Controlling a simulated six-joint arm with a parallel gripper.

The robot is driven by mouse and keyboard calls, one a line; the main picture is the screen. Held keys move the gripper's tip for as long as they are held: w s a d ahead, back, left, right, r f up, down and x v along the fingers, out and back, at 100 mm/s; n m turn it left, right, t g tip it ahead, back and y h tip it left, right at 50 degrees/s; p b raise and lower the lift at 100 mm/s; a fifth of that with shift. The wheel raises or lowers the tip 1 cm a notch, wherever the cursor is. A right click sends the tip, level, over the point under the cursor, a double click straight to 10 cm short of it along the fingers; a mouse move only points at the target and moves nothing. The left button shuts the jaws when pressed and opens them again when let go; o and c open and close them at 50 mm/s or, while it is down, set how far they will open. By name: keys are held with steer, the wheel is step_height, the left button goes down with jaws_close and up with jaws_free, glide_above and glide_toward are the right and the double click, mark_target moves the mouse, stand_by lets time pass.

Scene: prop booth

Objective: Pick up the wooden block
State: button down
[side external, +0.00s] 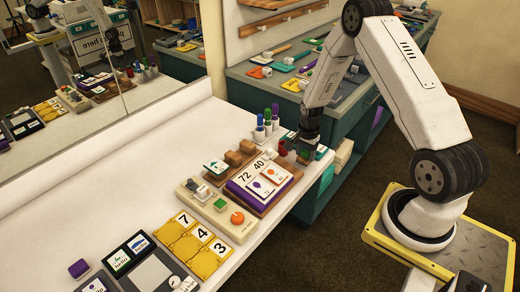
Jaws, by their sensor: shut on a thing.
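Two brown wooden blocks (247,146) sit close together on a brown wooden board (220,177) near the middle of the table; the nearer one (234,158) is to the left. My gripper (304,154) points down at the right end of the table, to the right of these blocks and apart from them. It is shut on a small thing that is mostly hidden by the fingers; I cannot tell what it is.
Upright markers (267,121) stand behind and left of my gripper, and a red item (282,148) is just left of it. A purple card board (258,184), a cream panel with an orange knob (237,218) and yellow number tiles (205,261) lie nearer. The white table's (120,195) left rear is bare.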

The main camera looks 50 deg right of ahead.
steer(key=s+a+r, duration=0.6)
steer(key=s+r, duration=0.5)
steer(key=s, duration=0.1)
steer(key=shift+s+r, duration=0.2)
steer(key=shift+s, duration=0.15)
stand_by(0.4)
steer(key=c, duration=0.5)
jaws_free()
steer(key=shift+c, duration=0.2)
steer(key=c, duration=0.6)
steer(key=shift+t, duration=0.8)
steer(key=w+a, duration=0.4)
steer(key=a, duration=0.1)
steer(key=w+a+f, duration=0.1)
steer(key=w+a, duration=0.4)
steer(key=w+a+f, duration=0.1)
steer(key=w+a, duration=0.4)
steer(key=shift+a+f, duration=0.2)
